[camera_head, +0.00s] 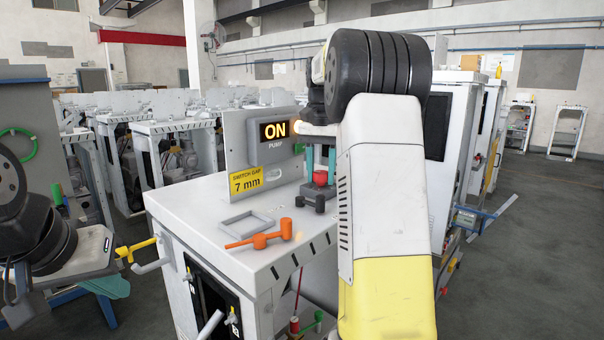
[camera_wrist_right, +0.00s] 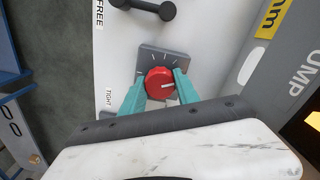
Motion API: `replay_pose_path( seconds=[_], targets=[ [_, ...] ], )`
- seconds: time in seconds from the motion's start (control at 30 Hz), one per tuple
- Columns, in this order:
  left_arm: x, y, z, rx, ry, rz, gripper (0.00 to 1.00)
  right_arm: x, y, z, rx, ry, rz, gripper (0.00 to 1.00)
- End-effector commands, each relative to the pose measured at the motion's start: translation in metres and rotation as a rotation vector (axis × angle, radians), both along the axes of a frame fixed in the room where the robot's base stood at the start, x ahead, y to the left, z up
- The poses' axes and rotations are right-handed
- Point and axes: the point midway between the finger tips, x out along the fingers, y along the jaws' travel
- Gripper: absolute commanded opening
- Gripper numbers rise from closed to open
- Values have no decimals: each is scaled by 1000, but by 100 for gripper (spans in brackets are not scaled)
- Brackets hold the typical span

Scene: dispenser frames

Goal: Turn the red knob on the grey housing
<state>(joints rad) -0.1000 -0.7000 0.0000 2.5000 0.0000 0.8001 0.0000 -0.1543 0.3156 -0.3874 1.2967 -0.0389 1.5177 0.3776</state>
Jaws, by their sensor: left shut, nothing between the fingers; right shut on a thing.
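The red knob (camera_wrist_right: 160,83) sits on a grey housing (camera_wrist_right: 166,57) with white tick marks, on top of a white cabinet (camera_head: 195,207). The knob also shows in the head view (camera_head: 320,178). A white line on its face points to the right in the wrist view. My right gripper (camera_wrist_right: 160,90) has its teal fingers on either side of the knob, shut on it. It reaches down from above in the head view. My left gripper (camera_head: 106,287) is low at the left, shut and empty, away from the knob. My right arm hides the cabinet top's right part.
A grey panel with a lit ON sign (camera_head: 275,131) stands behind the knob, with a yellow "7 mm" label (camera_head: 247,181). A dark bar with round ends (camera_head: 311,198), an orange handle (camera_head: 258,238) and a grey frame (camera_head: 243,223) lie nearby. Other cabinets fill the background.

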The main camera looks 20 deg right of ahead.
Motion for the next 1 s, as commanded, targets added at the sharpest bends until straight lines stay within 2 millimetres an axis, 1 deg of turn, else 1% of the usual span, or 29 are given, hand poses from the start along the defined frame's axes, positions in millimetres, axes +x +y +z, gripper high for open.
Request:
replay_pose_path(
  seconds=[0.07, 0.1, 0.13, 0.47, 0.57, 0.8, 1.0],
  targets=[
    [0, 0, 0, 0, 0, 0, 0, 0, 0, 1, 0, -1, 1, 0],
    [0, 0, 0, 0, 0, 0, 0, 0, 0, 1, 0, -1, 1, 45],
    [0, 0, 0, 0, 0, 0, 0, 0, 0, 1, 0, -1, 1, 46],
    [0, 0, 0, 0, 0, 0, 0, 0, 0, 3, 0, -2, 2, 46],
    [0, 0, 0, 0, 0, 0, 0, 1, 0, 14, 0, -4, 2, 46],
    [0, 0, 0, 0, 0, 0, 0, 1, 0, 56, -1, -4, 2, 46],
    [0, 0, 0, 0, 0, 0, 0, 1, 0, 75, 0, -2, 2, 46]
  ],
)
